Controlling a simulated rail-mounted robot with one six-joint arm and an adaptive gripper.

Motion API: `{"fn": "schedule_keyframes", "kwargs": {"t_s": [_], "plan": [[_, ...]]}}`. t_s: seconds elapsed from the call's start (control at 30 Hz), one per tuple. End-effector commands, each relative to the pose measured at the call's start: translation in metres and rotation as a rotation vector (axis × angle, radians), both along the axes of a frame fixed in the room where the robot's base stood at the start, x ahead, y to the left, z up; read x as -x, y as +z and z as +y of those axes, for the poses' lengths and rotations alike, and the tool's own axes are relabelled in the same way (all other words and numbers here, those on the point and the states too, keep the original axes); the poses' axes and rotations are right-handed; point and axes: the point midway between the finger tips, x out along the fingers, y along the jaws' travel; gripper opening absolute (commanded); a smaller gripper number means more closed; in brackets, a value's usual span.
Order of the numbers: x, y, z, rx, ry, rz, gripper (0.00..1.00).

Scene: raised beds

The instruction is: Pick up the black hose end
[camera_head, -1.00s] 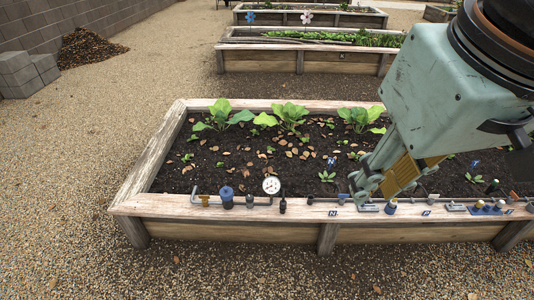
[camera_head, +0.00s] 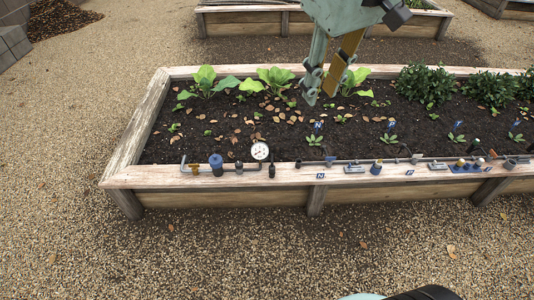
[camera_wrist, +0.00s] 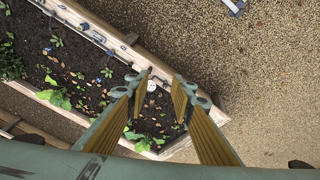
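A small dark upright piece (camera_head: 271,171), which looks like the black hose end, sits at the front plank of the raised bed, just right of the round white gauge (camera_head: 260,151). It is small, so I cannot be sure of its identity. My gripper (camera_head: 321,98) is open and empty, pointing down above the soil, behind and to the right of that piece. In the wrist view my gripper's (camera_wrist: 162,79) two fingers are spread, with the gauge (camera_wrist: 151,86) showing between them. The hose end cannot be made out clearly there.
A pipe line with a blue cap (camera_head: 216,165), valves and fittings runs along the front plank (camera_head: 240,180). Leafy plants (camera_head: 273,79) and bushes (camera_head: 425,83) grow at the back of the bed. Gravel (camera_head: 230,250) in front is clear.

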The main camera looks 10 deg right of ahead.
Motion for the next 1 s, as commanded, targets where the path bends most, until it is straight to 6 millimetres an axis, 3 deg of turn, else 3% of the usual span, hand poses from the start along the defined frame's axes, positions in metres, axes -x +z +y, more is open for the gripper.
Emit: {"fn": "schedule_keyframes", "kwargs": {"t_s": [0.57,1.0], "plan": [[-0.103,-0.033,0.0,0.041,0.165,0.044,0.22],[-0.175,-0.077,0.0,0.068,0.292,0.078,0.22]]}}
